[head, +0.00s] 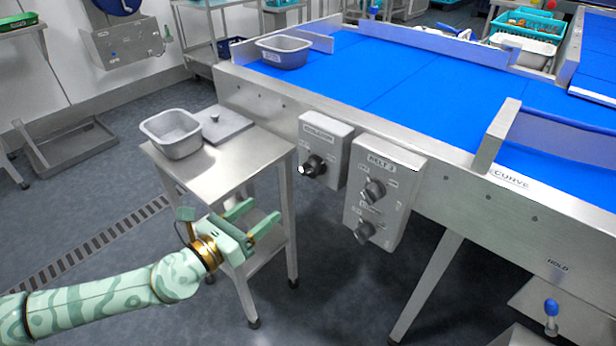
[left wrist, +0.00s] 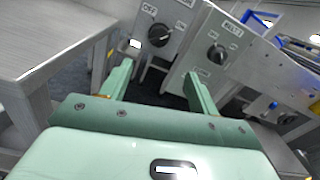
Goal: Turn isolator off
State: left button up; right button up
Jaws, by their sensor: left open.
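The isolator box (head: 326,150) is a grey metal box on the side of the blue conveyor, with a black rotary knob (head: 313,167) low on its face. In the left wrist view the black knob (left wrist: 158,36) shows ahead of the fingers, with an OFF label (left wrist: 149,9) above it. I cannot tell where the knob points. My left gripper (head: 262,216) is open and empty, below and to the left of the box, apart from the knob. Its two green fingers (left wrist: 156,76) point toward the box. My right gripper is not in view.
A BELT 2 box (head: 393,168) with two knobs hangs just right of the isolator box. A steel side table (head: 260,148) with a grey tub (head: 172,133) and a flat lid (head: 222,125) stands close to the left arm. Another tub (head: 283,52) sits on the blue belt (head: 400,85).

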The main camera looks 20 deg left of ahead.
aim_at(306, 175)
pick_arm(q)
jog(key=b+x, duration=0.1)
jog(key=x, duration=1.2)
jog(key=shift+w+a+f+b, duration=0.1)
jog(key=shift+w+f+b, duration=0.05)
jog(key=shift+b, duration=0.25)
jog(key=shift+w+d, duration=0.2)
jog(key=shift+w, duration=0.3)
jog(key=shift+w+d, duration=0.15)
jog(key=shift+w, duration=0.35)
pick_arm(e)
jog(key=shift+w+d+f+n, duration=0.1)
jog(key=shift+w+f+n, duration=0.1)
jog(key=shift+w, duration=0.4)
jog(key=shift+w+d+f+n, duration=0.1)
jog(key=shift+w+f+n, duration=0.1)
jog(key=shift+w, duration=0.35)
pick_arm(q)
jog(key=c, duration=1)
